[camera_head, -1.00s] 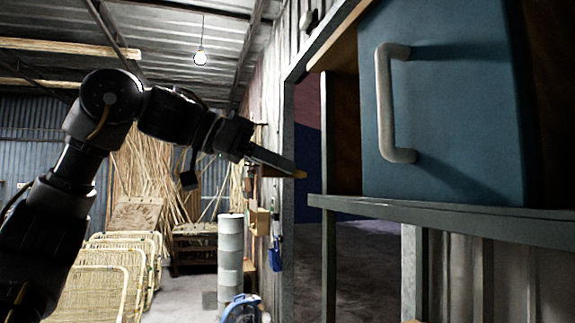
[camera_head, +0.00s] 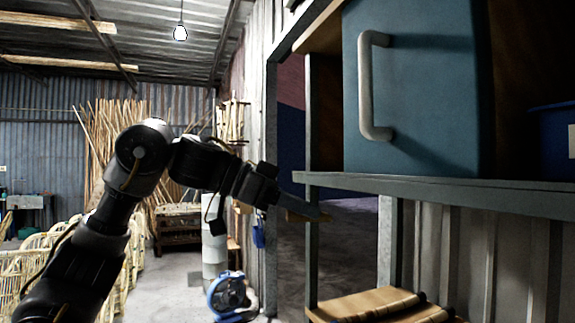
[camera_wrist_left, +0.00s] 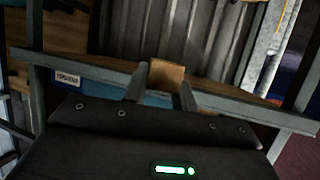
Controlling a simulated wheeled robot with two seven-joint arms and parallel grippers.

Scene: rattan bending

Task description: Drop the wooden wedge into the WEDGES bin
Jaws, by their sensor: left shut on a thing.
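My left gripper (camera_head: 316,214) is at the end of the arm from the left, just in front of and below the shelf edge. It is shut on the wooden wedge, whose tan block shows between the two fingers in the left wrist view (camera_wrist_left: 166,75). In the head view only a small brown piece of the wedge (camera_head: 300,217) shows at the fingertips. A blue bin (camera_head: 553,140) with a pale label stands on the shelf at the right edge, partly cut off. A blue bin with a label too small to read also shows in the left wrist view (camera_wrist_left: 103,90). My right gripper is out of view.
A blue cabinet box (camera_head: 420,90) with a pale handle stands on the grey shelf (camera_head: 430,188), between the gripper and the bin. A lower shelf holds wooden pieces (camera_head: 370,305). A blue machine (camera_head: 228,295) stands on the floor. The floor at centre left is open.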

